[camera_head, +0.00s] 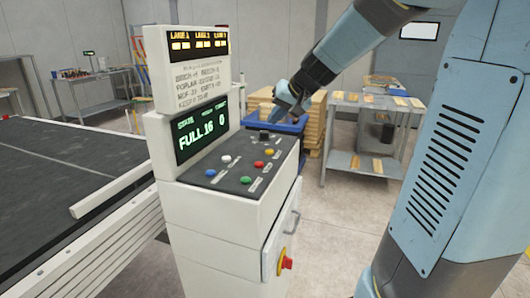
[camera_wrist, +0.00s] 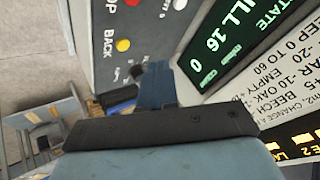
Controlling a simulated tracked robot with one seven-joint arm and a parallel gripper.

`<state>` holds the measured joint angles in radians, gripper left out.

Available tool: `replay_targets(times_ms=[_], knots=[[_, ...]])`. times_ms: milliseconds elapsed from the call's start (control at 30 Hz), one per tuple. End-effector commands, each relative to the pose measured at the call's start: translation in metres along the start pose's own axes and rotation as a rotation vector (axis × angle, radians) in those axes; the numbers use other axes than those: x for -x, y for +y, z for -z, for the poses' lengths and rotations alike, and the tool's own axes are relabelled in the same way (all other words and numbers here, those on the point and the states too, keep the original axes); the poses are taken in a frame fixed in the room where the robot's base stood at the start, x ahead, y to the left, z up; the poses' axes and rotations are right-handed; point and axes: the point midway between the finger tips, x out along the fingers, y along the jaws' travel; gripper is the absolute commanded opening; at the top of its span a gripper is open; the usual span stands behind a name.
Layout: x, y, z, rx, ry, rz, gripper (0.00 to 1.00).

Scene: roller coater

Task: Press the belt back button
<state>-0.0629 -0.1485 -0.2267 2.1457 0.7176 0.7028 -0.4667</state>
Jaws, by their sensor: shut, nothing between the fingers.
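The belt back button is the yellow button (camera_wrist: 122,45) beside the label "BACK" in the wrist view. It also shows in the head view as a yellow button (camera_head: 269,152) at the right side of the sloped dark panel (camera_head: 240,168). My gripper (camera_head: 278,116) is shut and empty, above the panel's far right end near a black knob (camera_head: 264,138). In the wrist view my gripper (camera_wrist: 156,70) reaches towards the panel, just beside the yellow button. The button is not covered. I cannot tell the exact gap to the panel.
Red (camera_head: 259,164), white (camera_head: 227,158), blue (camera_head: 210,172) and green (camera_head: 245,181) buttons share the panel. A green-lit screen (camera_head: 200,133) stands behind it. A red emergency button (camera_head: 286,263) is on the cabinet front. A conveyor (camera_head: 60,175) lies left.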

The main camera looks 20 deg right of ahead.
Motion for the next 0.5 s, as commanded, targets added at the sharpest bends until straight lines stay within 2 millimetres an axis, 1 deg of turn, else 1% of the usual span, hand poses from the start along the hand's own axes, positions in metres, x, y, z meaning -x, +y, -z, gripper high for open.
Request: replay_targets(times_ms=[33,100,200,300,400,500], knots=[[-0.014,0.005,0.014,-0.018,0.008,0.005,0.00],[-0.028,0.010,0.031,-0.040,0.028,0.012,0.00],[-0.045,0.018,0.051,-0.064,0.052,0.016,0.00],[-0.057,0.024,0.064,-0.080,0.069,0.017,0.00],[-0.063,0.028,0.071,-0.088,0.078,0.017,0.00],[-0.065,0.029,0.073,-0.091,0.083,0.018,0.00]])
